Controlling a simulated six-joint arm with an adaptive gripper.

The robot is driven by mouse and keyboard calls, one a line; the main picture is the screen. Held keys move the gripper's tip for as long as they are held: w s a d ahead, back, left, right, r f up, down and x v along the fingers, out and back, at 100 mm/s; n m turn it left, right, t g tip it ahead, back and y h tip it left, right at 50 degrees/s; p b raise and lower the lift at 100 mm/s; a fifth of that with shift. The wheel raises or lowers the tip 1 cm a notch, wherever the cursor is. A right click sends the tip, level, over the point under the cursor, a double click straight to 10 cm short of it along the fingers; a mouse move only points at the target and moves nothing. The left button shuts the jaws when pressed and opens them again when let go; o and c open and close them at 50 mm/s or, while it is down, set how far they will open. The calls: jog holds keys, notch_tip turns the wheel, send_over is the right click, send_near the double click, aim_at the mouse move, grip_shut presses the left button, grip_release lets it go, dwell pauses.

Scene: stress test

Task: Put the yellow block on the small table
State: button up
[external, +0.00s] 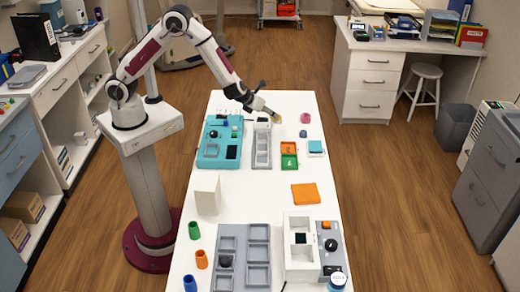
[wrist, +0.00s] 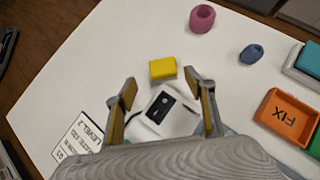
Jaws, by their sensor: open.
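The yellow block (wrist: 163,68) lies on the white tabletop in the wrist view, just beyond my fingertips and roughly centred between them. In the external view a small part of the yellow block (external: 279,120) shows beside my gripper (external: 271,114). My gripper (wrist: 163,86) is open, with nothing between its fingers. A white piece with a black panel (wrist: 163,108) shows between and below the fingers. I cannot tell for certain which thing is the small table; a low flat orange piece (external: 305,194) lies on the long white table (external: 262,205).
A pink ring (wrist: 202,18) and a dark blue piece (wrist: 252,54) stand beyond the block. An orange bin marked FIX (wrist: 288,113) is at the right. A teal tray (external: 208,158) and grey trays (external: 262,150) stand nearby. The tabletop left of the block is clear.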

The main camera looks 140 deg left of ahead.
jog(key=shift+w+x, duration=0.15)
jog(key=shift+x, duration=0.6)
jog(key=shift+w+x, duration=0.15)
jog(key=shift+x, duration=1.55)
jog(key=shift+c, duration=0.3)
jog(key=c, duration=1.1)
jog(key=shift+r, duration=0.2)
jog(key=shift+r, duration=4.9)
